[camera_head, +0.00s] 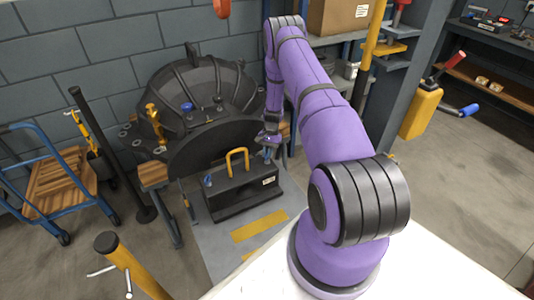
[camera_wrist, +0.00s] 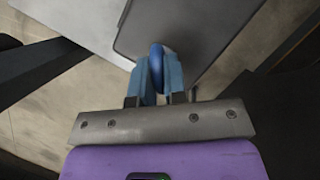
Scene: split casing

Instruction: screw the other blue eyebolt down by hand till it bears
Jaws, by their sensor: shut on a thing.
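My gripper (camera_head: 269,146) is at the back right end of a dark block (camera_head: 240,192) with a yellow handle (camera_head: 237,152) on top. In the wrist view my gripper (camera_wrist: 156,88) is shut on a blue eyebolt (camera_wrist: 156,60), with its ring between the two blue fingers. The eyebolt's shank is hidden, so I cannot tell whether it bears on the grey surface (camera_wrist: 190,30) beyond it. Another small blue eyebolt (camera_head: 208,181) stands at the left end of the block.
A large dark ribbed casing (camera_head: 195,85) stands behind the block, with a blue piece (camera_head: 187,107) on it. A blue trolley (camera_head: 55,185) stands at left, and a yellow post (camera_head: 125,262) at front left. Shelving (camera_head: 385,70) is at right. Floor is open at right.

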